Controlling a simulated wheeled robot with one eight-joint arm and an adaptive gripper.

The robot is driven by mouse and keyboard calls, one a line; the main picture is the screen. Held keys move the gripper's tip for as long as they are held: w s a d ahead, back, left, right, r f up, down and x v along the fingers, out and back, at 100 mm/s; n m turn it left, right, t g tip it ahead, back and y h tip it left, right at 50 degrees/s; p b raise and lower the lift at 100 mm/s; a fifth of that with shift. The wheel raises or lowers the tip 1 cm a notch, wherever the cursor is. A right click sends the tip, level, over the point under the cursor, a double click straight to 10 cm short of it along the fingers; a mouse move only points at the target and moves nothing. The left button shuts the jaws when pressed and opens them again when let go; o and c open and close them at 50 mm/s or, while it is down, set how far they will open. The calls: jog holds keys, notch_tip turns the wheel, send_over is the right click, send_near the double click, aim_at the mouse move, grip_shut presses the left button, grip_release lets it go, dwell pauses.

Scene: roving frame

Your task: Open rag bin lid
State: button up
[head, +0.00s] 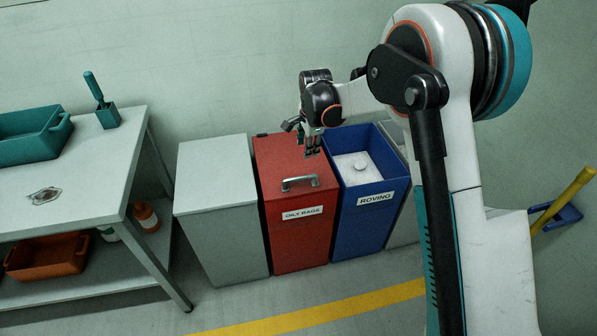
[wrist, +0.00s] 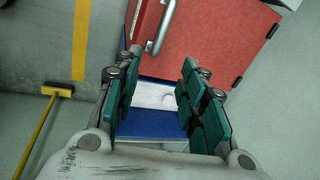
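The red bin labelled "OILY RAGS" (head: 297,228) stands between a grey bin and a blue bin. Its red lid (head: 290,165) is down and has a metal bar handle (head: 300,183) near the front edge. In the wrist view the red lid (wrist: 215,45) fills the upper right, with the handle (wrist: 163,25) at its left. My gripper (head: 312,150) hangs above the right side of the lid, behind the handle. In the wrist view my gripper (wrist: 150,100) has its teal finger pads apart with nothing between them. The handle is beyond the fingers and not between them.
The blue "ROVING" bin (head: 365,228) is open, with white material (head: 357,168) inside. A grey bin (head: 215,165) stands left. A table (head: 85,180) with a teal tray (head: 30,135) is further left. A yellow-handled tool (head: 565,200) is right. Floor in front is clear.

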jog(key=m, duration=0.1)
send_near(298, 177)
jog(key=b+x, duration=0.4)
jog(key=x, duration=0.4)
jog(key=shift+f, duration=0.35)
grip_shut()
